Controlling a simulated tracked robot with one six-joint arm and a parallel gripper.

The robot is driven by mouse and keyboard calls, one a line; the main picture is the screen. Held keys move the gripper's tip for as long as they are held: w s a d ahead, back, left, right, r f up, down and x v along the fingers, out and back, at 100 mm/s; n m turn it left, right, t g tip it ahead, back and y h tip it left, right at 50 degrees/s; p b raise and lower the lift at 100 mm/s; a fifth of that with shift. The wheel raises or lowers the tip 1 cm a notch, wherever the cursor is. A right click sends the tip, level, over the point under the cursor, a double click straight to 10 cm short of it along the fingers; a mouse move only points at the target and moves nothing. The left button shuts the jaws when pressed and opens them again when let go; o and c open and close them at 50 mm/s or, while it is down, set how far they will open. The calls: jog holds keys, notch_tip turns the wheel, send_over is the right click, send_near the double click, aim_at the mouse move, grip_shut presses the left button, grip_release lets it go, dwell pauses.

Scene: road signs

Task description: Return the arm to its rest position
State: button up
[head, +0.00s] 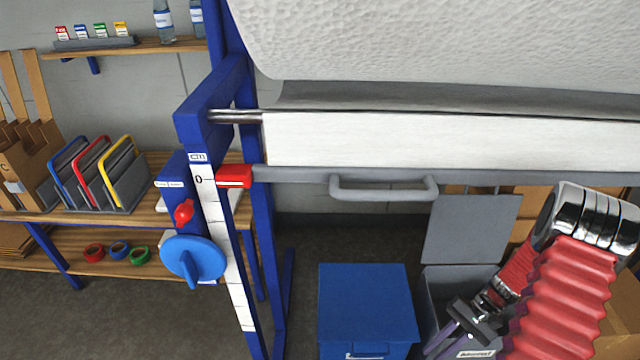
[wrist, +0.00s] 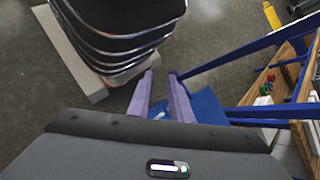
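My arm, with a red ribbed sleeve and a chrome-banded joint, is folded at the lower right of the head view. My gripper (head: 436,350) hangs at its end, pointing down and left, in front of a grey bin. Its two purple fingers also show in the wrist view (wrist: 160,75), with a clear gap and nothing between them. The gripper is open and empty, and it appears to touch nothing.
A grey bin (head: 432,290) with a raised lid and a blue lidded box (head: 365,305) stand on the floor near my gripper. A white roll with a grey handle bar (head: 385,190) spans above. A blue frame (head: 262,200) and shelves (head: 190,160) stand left.

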jog(key=s+a+r+n+t+h, duration=0.1)
jog(key=a+r+h, duration=0.15)
jog(key=r, duration=0.65)
jog(key=a+r+n+t+h, duration=0.1)
jog(key=r+h, duration=0.2)
jog(key=r, duration=0.7)
jog(key=s+a+r+n+t+h, duration=0.1)
jog(key=a+r, duration=0.4)
jog(key=r, duration=0.5)
jog(key=s+a+r+n+t+h, duration=0.1)
jog(key=s+a+r+n+t, duration=0.3)
jog(key=r, duration=0.6)
jog(key=s+a+t, duration=0.2)
jog(key=shift+a, duration=0.3)
